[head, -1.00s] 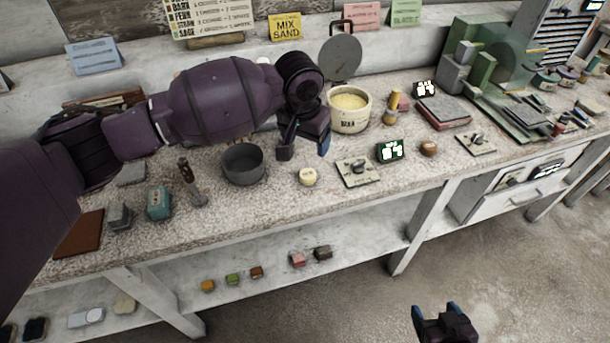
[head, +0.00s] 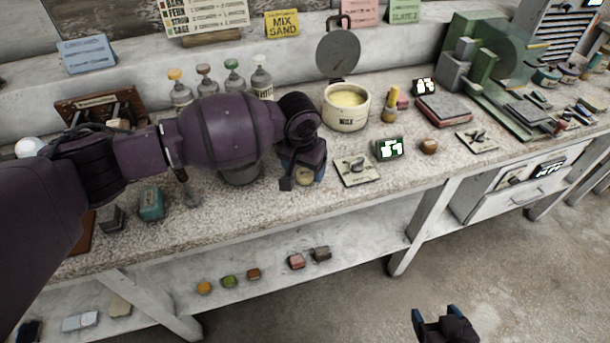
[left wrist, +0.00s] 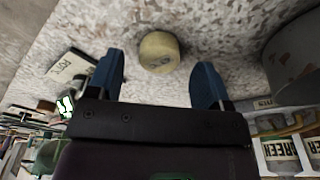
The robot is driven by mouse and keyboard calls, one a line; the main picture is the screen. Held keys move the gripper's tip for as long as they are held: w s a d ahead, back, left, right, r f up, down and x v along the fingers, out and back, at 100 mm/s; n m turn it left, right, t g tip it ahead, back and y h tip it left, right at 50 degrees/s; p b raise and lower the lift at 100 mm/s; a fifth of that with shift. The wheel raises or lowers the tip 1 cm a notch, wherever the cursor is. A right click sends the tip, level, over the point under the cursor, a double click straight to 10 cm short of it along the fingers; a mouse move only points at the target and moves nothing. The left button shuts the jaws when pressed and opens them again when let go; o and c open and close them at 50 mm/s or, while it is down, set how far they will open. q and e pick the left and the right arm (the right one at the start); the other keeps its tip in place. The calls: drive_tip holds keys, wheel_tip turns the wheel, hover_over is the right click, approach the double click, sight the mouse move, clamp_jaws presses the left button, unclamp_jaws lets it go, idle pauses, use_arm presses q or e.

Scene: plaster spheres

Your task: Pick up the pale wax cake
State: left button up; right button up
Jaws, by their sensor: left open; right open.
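The pale wax cake (left wrist: 159,52) is a small, round, cream-yellow piece standing on the speckled worktop. In the head view the cake (head: 304,176) is mostly hidden behind my left gripper (head: 304,183). In the left wrist view it is between and just beyond the two blue fingertips of my left gripper (left wrist: 163,80), with gaps on both sides. My left gripper is open and low over the worktop. My right gripper (head: 446,318) is open and empty, in front of the bench over the floor.
A grey pot (head: 240,172) stands left of the cake, partly behind my arm. A plate with a switch (head: 356,170) lies close on the right, beside a small lit display (head: 389,149). A cream pot (head: 346,108) with a raised lid stands behind. Coloured blocks (head: 229,281) sit on the lower shelf.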

use_arm(q)
drive_tip(key=shift+w+d+f, duration=0.1)
drive_tip(key=shift+w+f, duration=0.05)
drive_tip(key=shift+f, duration=0.75)
drive_tip(key=shift+r, duration=0.1)
drive_tip(key=c, duration=1)
drive_tip(key=shift+r, duration=0.15)
